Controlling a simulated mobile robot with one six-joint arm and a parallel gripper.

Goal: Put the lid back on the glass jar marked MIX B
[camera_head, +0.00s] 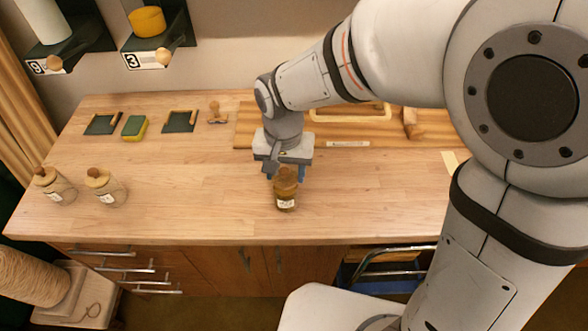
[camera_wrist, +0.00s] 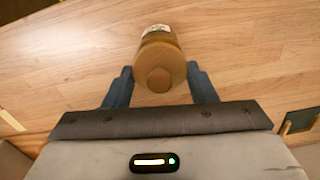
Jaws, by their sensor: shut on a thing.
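A small glass jar (camera_head: 285,203) with brownish-yellow contents and a white label stands upright near the front middle of the table. The label is too small to read. A round wooden lid with a knob (camera_head: 287,176) is at the jar's mouth; I cannot tell whether it is fully seated or just above. My gripper (camera_head: 284,172) points down over it. In the wrist view the lid (camera_wrist: 160,57) is between the two blue fingers of my gripper (camera_wrist: 160,70), which are shut on it. The jar's label (camera_wrist: 156,29) shows beyond the lid.
Two lidded glass jars (camera_head: 55,188) (camera_head: 106,188) stand at the table's left front. A green-yellow sponge (camera_head: 134,127), dark pads and a wooden stamp (camera_head: 216,113) lie at the back left. A wooden board (camera_head: 345,130) lies behind my gripper. The wooden table (camera_head: 190,190) is clear around the jar.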

